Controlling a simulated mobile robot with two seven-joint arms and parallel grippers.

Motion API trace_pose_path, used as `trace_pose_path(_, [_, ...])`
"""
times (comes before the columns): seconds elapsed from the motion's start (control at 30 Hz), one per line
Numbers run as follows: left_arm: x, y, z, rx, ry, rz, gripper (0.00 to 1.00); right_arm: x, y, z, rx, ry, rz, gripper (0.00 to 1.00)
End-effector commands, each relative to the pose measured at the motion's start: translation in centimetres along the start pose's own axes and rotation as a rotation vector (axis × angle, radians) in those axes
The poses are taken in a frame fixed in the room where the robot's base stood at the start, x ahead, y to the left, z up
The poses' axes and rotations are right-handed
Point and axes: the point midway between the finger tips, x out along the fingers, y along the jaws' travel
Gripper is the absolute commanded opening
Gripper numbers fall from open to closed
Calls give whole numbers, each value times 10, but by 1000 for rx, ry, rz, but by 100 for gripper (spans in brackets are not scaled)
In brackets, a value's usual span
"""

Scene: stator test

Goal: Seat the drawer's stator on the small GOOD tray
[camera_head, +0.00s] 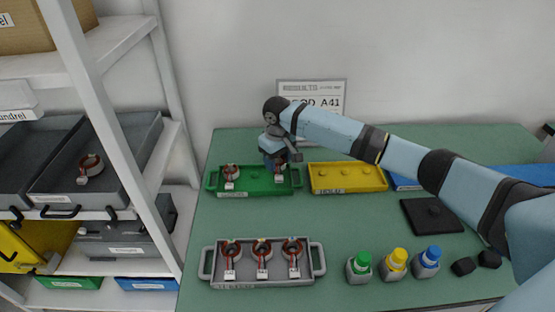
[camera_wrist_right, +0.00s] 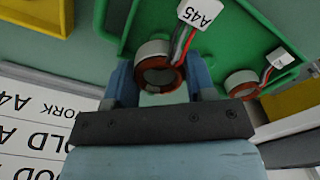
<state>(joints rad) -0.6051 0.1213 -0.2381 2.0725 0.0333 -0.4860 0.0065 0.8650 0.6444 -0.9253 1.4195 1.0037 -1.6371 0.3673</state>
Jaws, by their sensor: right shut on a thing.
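My right gripper (camera_head: 276,158) is over the right end of the green tray (camera_head: 255,187) on the table. It is shut on a stator (camera_wrist_right: 158,72), a copper-red and white ring with wires and a tag reading A45. In the head view the gripper mostly hides this stator; I cannot tell whether it touches the tray floor. Another tagged stator (camera_head: 230,171) sits at the tray's left end. A further stator (camera_head: 91,164) lies in an open grey drawer (camera_head: 60,190) on the shelf at left. My left gripper is not in view.
A yellow tray (camera_head: 347,188) stands right of the green one; a blue tray (camera_head: 405,184) is partly behind my arm. A grey tray (camera_head: 262,282) with three stators is in front. Bottles (camera_head: 395,265) and a black pad (camera_head: 432,216) are at right. A results sign (camera_head: 312,87) stands behind.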

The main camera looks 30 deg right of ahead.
Motion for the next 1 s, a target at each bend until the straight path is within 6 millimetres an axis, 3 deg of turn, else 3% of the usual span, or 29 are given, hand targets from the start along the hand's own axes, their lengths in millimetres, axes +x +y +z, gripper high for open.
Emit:
trace_pose_path(0.63, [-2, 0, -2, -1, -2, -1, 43, 18, 0, 0, 1, -1, 0, 23])
trace_pose_path(1.0, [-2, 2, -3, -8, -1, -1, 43, 20, 0, 0, 0, 0, 0, 23])
